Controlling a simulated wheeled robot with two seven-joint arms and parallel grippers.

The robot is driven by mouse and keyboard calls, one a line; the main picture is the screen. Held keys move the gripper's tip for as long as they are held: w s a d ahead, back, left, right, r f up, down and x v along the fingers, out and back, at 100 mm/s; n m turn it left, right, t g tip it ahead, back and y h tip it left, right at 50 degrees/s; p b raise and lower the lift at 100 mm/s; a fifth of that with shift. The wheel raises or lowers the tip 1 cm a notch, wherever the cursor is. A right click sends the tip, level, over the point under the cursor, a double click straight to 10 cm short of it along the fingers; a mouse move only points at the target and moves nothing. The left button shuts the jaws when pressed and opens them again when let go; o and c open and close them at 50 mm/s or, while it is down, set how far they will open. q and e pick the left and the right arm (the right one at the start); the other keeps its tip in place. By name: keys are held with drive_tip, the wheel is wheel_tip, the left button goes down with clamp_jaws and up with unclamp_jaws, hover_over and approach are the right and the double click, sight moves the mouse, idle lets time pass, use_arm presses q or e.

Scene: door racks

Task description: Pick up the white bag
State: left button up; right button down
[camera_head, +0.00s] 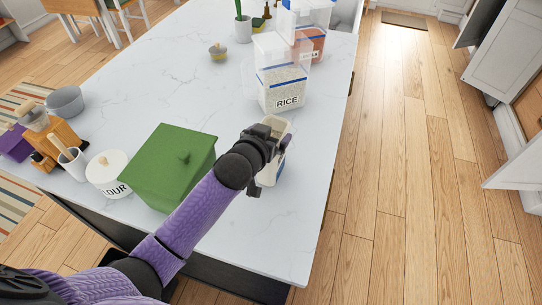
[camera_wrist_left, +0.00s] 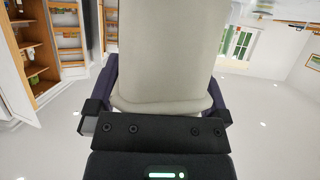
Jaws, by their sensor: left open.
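The white bag (camera_head: 273,173) stands on the white countertop near its right edge. My left gripper (camera_head: 264,140) reaches over from the lower left and is right at the bag. In the left wrist view the bag (camera_wrist_left: 170,50) is a large off-white shape between the two fingers of my left gripper (camera_wrist_left: 160,104). The fingers are open on either side of it; I cannot tell whether they touch it. My right gripper is not in view.
A green box (camera_head: 168,165) stands left of the bag, close under my left arm. A flour canister (camera_head: 107,175) is further left. A rice container (camera_head: 284,90) stands just behind the bag. The countertop (camera_head: 170,75) is clear at the back left.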

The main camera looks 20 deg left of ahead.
use_arm(q)
drive_tip(key=shift+s, duration=0.1)
drive_tip(key=c, duration=0.7)
clamp_jaws()
drive_tip(key=shift+r, duration=0.15)
